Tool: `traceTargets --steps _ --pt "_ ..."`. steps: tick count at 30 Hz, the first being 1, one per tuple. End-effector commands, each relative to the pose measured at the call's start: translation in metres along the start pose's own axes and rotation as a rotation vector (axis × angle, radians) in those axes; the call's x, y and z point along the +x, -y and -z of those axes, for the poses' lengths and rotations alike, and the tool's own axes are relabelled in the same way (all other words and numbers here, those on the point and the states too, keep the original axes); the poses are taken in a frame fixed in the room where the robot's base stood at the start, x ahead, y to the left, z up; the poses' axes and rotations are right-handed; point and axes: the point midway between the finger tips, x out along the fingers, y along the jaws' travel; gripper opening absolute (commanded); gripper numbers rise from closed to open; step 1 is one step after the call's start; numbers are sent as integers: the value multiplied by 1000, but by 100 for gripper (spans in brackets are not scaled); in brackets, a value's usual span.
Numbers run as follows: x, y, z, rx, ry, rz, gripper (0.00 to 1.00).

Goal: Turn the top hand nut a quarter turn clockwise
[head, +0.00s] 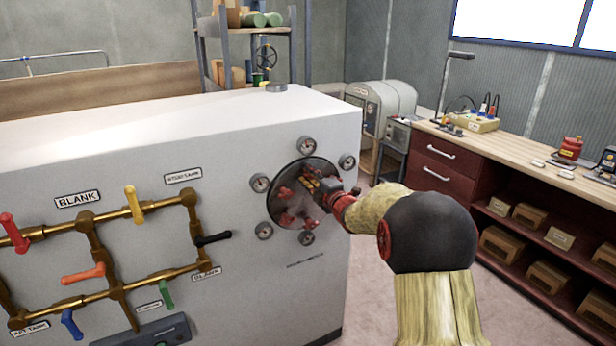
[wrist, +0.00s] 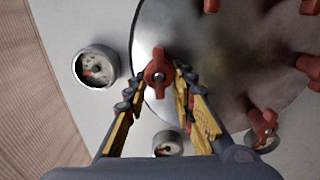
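A round metal cover (head: 288,207) with several red hand nuts is on the front of the white cabinet. My gripper (head: 312,184) is in front of its upper right part and hides some of it. In the wrist view, my gripper (wrist: 156,88) is open, with a yellow-padded finger on either side of one red hand nut (wrist: 158,75) near the cover's edge. Other red nuts (wrist: 263,127) stand around the cover.
Several round gauges (head: 260,183) ring the cover; one gauge (wrist: 97,68) is close to the left finger in the wrist view. Brass pipes with coloured valve levers (head: 134,204) are on the left. A wooden workbench (head: 520,150) stands on the right, with clear floor before it.

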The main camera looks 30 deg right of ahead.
Motion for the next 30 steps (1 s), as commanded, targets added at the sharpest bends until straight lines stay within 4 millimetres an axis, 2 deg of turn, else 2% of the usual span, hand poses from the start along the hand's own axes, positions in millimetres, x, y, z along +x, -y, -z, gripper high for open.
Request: traceTargets --steps 12,22,30 --pt "0 0 0 0 0 -1 0" --pt "0 -2 0 35 0 -1 0" --pt "0 -6 0 192 0 -2 0"
